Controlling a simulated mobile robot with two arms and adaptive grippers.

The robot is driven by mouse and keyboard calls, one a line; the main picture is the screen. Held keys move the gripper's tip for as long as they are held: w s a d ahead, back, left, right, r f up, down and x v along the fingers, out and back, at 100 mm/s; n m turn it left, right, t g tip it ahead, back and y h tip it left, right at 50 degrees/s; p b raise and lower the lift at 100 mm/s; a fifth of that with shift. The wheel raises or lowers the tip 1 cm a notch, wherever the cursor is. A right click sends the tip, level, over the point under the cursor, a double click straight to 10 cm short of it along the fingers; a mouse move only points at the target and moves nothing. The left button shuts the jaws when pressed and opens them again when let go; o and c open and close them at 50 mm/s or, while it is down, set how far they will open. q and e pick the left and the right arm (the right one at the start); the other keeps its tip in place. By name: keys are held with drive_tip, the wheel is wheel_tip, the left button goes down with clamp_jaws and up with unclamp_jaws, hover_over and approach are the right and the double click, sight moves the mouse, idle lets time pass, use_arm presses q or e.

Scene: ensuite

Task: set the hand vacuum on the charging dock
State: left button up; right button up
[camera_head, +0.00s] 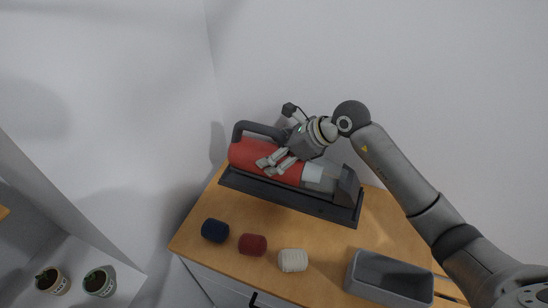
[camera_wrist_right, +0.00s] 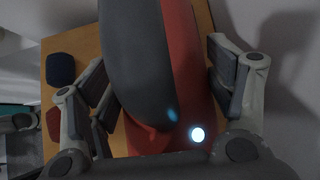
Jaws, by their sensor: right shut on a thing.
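The hand vacuum (camera_head: 243,155) is red with a dark grey handle and a pale, clear nozzle end pointing right. It lies lengthwise along the dark charging dock (camera_head: 290,197), a long base with a raised block (camera_head: 347,188) at its right end. From this angle I cannot tell whether it rests fully on the base. My right gripper (camera_head: 274,163) is shut on the vacuum's body from above. In the right wrist view the red and grey body (camera_wrist_right: 180,70) lies between the fingers. My left gripper is not in view.
On the wooden top (camera_head: 210,247) in front of the dock are a navy roll (camera_head: 215,230), a dark red roll (camera_head: 252,244) and a cream roll (camera_head: 293,260). A grey bin (camera_head: 390,278) stands at front right. Walls are close behind. Two potted plants (camera_head: 52,281) (camera_head: 99,283) are at lower left.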

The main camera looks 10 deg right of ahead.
drive_tip(key=shift+w+a+f+p, duration=0.2)
drive_tip(key=shift+w+f+p, duration=0.1)
drive_tip(key=shift+f+p, duration=0.1)
wheel_tip(320, 180, down, 2)
drive_tip(key=shift+f+p, duration=0.1)
drive_tip(key=shift+p, duration=0.4)
drive_tip(key=shift+f, duration=0.2)
drive_tip(key=o, duration=1.9)
drive_tip(key=shift+s+f, duration=0.1)
drive_tip(key=shift+f, duration=0.05)
